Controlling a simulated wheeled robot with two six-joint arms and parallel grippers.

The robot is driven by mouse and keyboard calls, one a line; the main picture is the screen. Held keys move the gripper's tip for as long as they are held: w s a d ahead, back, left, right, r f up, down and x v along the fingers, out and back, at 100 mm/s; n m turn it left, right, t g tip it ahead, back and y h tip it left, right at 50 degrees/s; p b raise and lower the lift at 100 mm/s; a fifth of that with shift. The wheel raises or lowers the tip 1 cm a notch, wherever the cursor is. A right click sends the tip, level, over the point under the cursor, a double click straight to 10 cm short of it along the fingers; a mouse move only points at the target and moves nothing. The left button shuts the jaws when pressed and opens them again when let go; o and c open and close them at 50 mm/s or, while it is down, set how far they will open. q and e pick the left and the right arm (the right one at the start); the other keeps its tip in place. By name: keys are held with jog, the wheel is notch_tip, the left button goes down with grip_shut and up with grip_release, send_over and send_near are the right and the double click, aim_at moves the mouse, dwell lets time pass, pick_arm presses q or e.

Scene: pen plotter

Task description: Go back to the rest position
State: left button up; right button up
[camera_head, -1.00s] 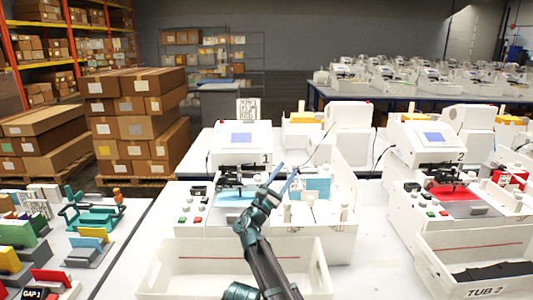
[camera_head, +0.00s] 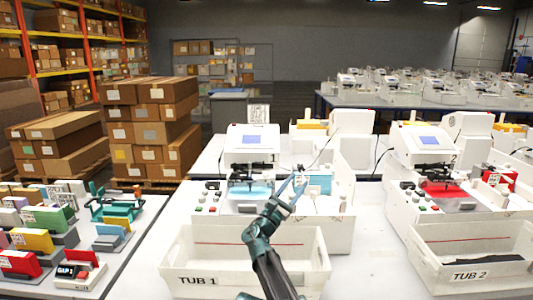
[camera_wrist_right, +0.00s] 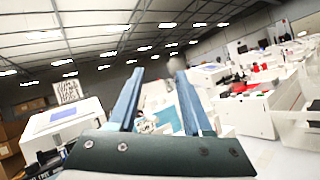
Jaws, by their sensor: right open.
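My right gripper (camera_head: 291,190) is in the middle of the head view, its arm coming up from the bottom edge. Its two blue fingers are apart with nothing between them; in the right wrist view the open fingers (camera_wrist_right: 158,98) point up toward the ceiling and machines. It stands in front of the first white plotter (camera_head: 252,142), which holds a light blue sheet (camera_head: 250,189). The arm crosses in front of the white bin labelled TUB 1 (camera_head: 205,262). My left gripper is not in view.
A second plotter (camera_head: 424,140) with a red sheet (camera_head: 440,190) stands at right, behind TUB 2 (camera_head: 440,250). Coloured blocks and holders cover the left table (camera_head: 135,240). Stacked cartons (camera_head: 150,115) stand behind. The aisle between the tables is narrow.

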jog(key=s+d+f+m+g+y, duration=0.1)
jog(key=s+d+f+m+g, duration=0.35)
jog(key=d+f, duration=0.2)
jog(key=s+d+f+m+g, duration=0.4)
jog(key=d+f+m, duration=0.2)
jog(key=d, duration=0.1)
jog(key=s+d+f+m+g+y, duration=0.3)
jog(key=s+f+m+g+y, duration=0.2)
jog(key=s+f, duration=0.55)
jog(key=s+a+f+m+g+y, duration=0.2)
jog(key=s+a+f+m+y, duration=0.25)
jog(key=s, duration=0.25)
jog(key=s+a+f+m+g+y, duration=0.25)
jog(key=s+a+f+y, duration=0.2)
jog(key=s, duration=0.25)
jog(key=s+a+r+n+p, duration=0.3)
jog(key=s+a, duration=0.2)
jog(key=a, duration=0.6)
jog(key=shift+s+r+h+p, duration=0.2)
jog(key=shift+s+h+p, duration=0.15)
jog(key=shift+h+p, duration=0.05)
jog(key=shift+n, duration=0.25)
